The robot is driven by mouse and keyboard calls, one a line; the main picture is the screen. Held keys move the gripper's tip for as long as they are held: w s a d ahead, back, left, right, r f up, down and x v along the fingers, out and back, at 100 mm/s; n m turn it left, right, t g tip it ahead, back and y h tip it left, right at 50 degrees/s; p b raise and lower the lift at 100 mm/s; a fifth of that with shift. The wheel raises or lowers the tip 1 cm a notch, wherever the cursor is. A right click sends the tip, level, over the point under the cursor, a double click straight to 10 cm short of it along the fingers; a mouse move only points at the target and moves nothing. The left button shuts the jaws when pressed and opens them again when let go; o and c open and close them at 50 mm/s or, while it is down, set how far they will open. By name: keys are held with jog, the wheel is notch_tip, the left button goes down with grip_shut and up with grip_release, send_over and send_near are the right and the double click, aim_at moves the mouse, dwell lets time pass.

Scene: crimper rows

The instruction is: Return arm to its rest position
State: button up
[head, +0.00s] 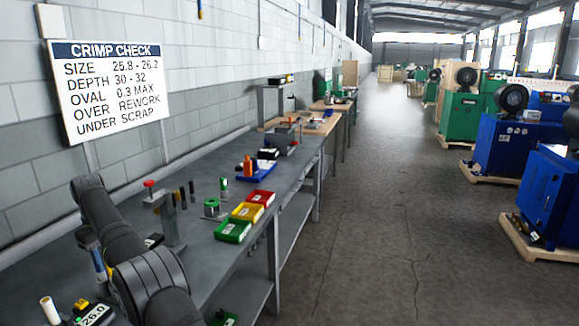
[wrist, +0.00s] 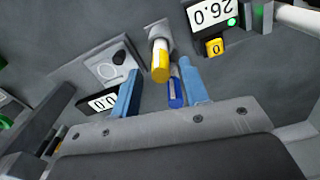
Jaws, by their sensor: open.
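In the wrist view my gripper (wrist: 160,67) is open, with its two blue fingers spread apart and nothing clamped between them. A yellow-ended cylinder (wrist: 160,65) and a small blue piece (wrist: 176,92) show in the gap between the fingers; how far they lie from the fingers I cannot tell. In the head view my dark arm reaches over the near left end of the grey workbench (head: 205,255).
A stand with a red knob (head: 150,184) is close to my arm. Green (head: 232,232), yellow (head: 247,212) and red (head: 262,197) bins line the bench edge. The aisle is clear.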

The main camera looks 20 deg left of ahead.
notch_tip(320, 180, up, 4)
jog(key=shift+r, duration=0.1)
jog(key=w+d+f+m, duration=0.2)
jog(key=w+d+m, duration=0.2)
jog(key=w+d, duration=0.85)
jog(key=w+d+f+m, duration=0.2)
jog(key=w+d+m, duration=0.2)
jog(key=w+d, duration=0.9)
jog(key=w+d+f+m, duration=0.1)
jog(key=d+f+m, duration=0.15)
jog(key=d, duration=0.85)
jog(key=w+d+f+m, duration=0.1)
jog(key=w+d+m, duration=0.15)
jog(key=d, duration=0.85)
jog(key=s+d+f+m, duration=0.2)
jog(key=s+d+f, duration=0.15)
jog(key=d, duration=0.55)
jog(key=s+d+f+m, duration=0.3)
jog(key=d+f, duration=0.2)
jog(key=d, duration=0.4)
jog(key=s+d+f+n, duration=0.1)
jog(key=s+d+f, duration=0.2)
jog(key=s+f, duration=0.2)
jog(key=shift+s+d+f, duration=0.15)
jog(key=shift+d+f, duration=0.05)
jog(key=shift+f, duration=1.45)
